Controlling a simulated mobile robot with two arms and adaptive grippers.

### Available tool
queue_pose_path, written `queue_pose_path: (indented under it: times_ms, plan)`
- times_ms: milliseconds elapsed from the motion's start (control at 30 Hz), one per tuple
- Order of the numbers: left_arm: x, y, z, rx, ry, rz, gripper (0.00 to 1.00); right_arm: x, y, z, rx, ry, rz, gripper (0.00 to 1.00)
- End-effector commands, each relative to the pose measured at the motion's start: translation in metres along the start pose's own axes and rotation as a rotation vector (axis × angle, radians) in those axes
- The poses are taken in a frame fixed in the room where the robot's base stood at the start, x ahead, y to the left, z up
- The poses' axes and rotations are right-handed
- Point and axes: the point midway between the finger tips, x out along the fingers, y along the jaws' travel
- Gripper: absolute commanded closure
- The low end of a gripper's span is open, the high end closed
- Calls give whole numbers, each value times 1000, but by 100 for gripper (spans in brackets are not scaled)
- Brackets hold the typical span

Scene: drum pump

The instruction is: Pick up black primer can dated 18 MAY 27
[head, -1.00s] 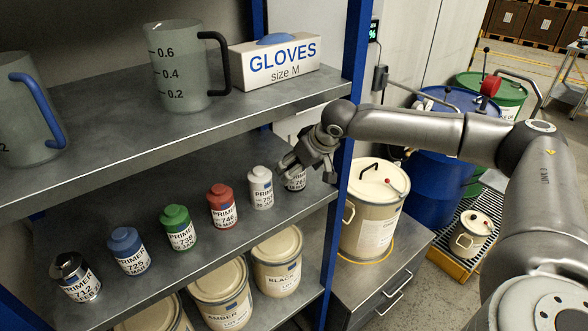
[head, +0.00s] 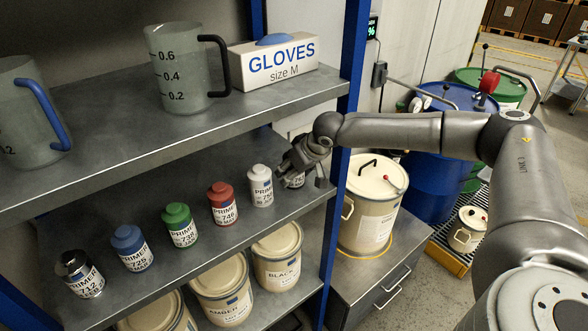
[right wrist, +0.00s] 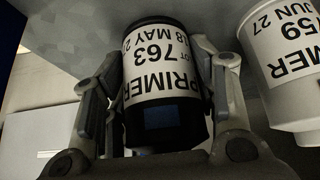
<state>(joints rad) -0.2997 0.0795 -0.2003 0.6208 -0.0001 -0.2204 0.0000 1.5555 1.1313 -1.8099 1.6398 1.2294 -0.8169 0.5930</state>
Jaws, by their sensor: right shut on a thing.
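The black primer can (right wrist: 165,75) fills the middle of the right wrist view, its white label upside down, reading PRIMER, 763 and 18 MAY 2 with the last digit cut off. My right gripper (right wrist: 156,62) is shut on it, one finger on each side. In the head view my right gripper (head: 302,172) is at the right end of the middle shelf, and the can (head: 297,181) is mostly hidden behind its fingers. I cannot tell whether the can touches the shelf. My left gripper is not in view.
A white primer can (head: 260,186) stands close to the left of the gripper. Red, green, blue and silver-topped cans continue the row leftward. The upper shelf (head: 130,127) hangs above, and a blue post (head: 336,215) stands close on the right.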

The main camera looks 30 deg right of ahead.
Motion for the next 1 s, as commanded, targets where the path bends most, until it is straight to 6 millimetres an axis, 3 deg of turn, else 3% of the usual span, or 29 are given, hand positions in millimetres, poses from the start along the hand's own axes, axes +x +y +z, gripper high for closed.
queue_pose_path:
  times_ms: [367,633,1000]
  plan:
    - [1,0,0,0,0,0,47,-1,0,-1,0,2,0,81]
    - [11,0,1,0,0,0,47,-13,0,-8,0,4,-1,81]
    - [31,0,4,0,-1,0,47,-47,1,51,0,2,0,81]
